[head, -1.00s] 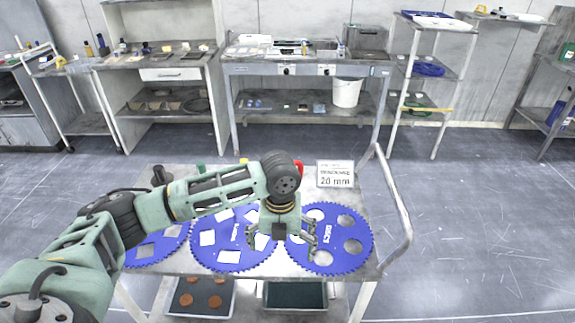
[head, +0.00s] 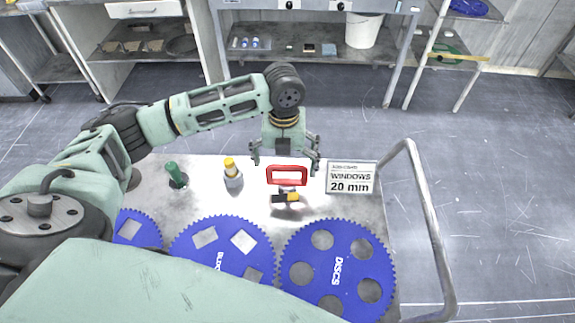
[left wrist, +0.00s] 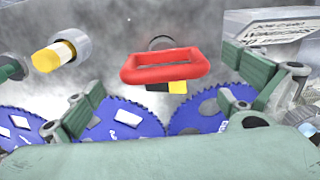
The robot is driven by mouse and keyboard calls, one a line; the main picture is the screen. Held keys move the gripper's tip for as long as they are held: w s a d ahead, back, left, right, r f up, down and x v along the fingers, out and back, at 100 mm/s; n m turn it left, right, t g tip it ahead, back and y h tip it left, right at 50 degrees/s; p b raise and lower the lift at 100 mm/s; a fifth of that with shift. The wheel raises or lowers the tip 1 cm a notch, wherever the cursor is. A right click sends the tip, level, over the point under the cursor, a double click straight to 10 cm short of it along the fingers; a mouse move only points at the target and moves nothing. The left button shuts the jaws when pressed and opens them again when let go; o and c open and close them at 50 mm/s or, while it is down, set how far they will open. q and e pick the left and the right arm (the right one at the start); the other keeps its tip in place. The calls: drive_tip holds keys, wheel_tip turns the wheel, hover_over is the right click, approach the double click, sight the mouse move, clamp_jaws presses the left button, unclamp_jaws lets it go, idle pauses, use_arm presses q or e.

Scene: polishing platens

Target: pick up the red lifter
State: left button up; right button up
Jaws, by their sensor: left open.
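The red lifter (head: 287,175) stands on the metal cart top, its red loop handle upward, with a black and yellow part at its base. It also shows in the left wrist view (left wrist: 165,67), near the middle between the fingers. My left gripper (head: 285,163) is open and empty. In the head view its fingers hang just behind and above the red handle, apart from it as far as I can tell. In the left wrist view the left gripper (left wrist: 165,105) has its fingers spread wide to either side. My right gripper is not in view.
Blue toothed discs (head: 338,270) lie along the cart's near side. A yellow-capped holder (head: 232,173) and a green-handled tool (head: 176,174) stand left of the lifter. A "WINDOWS 20 mm" sign (head: 351,178) stands close on its right. The cart's rail (head: 425,220) rises at the right.

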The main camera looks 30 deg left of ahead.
sight(287, 180)
use_arm(q)
drive_tip(key=shift+w+f, duration=0.1)
wheel_tip(287, 180, down, 2)
drive_tip(key=shift+d+f+p, duration=0.1)
drive_tip(key=shift+f+p, duration=0.05)
drive_tip(key=shift+p, duration=0.3)
wheel_tip(287, 180, down, 4)
drive_tip(key=shift+d+f+p, duration=0.1)
drive_tip(key=shift+f+p, duration=0.15)
drive_tip(key=shift+p, duration=0.55)
drive_tip(key=shift+f, duration=0.3)
drive_tip(key=shift+c, duration=0.5)
drive_tip(key=c, duration=1.7)
drive_tip(key=shift+w+r, duration=0.1)
drive_tip(key=shift+c, duration=0.6)
drive_tip(key=shift+r, duration=0.1)
